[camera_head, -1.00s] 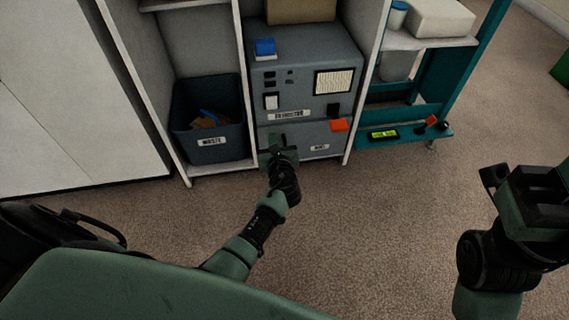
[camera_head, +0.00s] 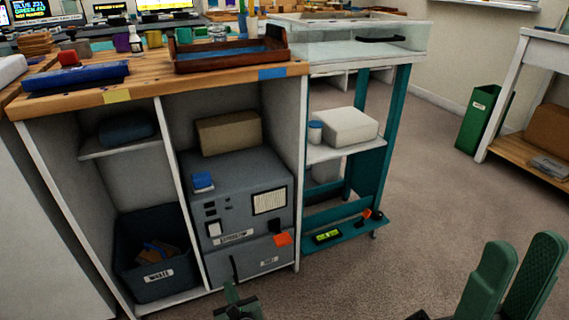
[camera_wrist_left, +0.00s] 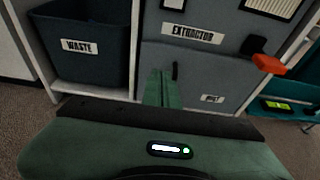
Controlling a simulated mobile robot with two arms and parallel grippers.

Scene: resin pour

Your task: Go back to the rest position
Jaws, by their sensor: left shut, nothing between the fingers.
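My left gripper (camera_head: 232,292) is low in the head view, in front of the grey extractor (camera_head: 240,200). In the left wrist view its green fingers (camera_wrist_left: 162,85) are together and empty, in front of the extractor's lower drawer (camera_wrist_left: 205,80). The dark drawer handle shows just beside the fingertips; I cannot tell whether they touch. My right gripper (camera_head: 520,245) is at the lower right of the head view, over bare floor, with its two green fingers apart and nothing between them.
A waste bin (camera_head: 150,265) stands left of the extractor inside the white-framed bench. A teal cart (camera_head: 345,228) with a white box (camera_head: 343,125) is to the right. A green bin (camera_head: 482,118) and a side table (camera_head: 538,148) stand farther right. Carpet between is free.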

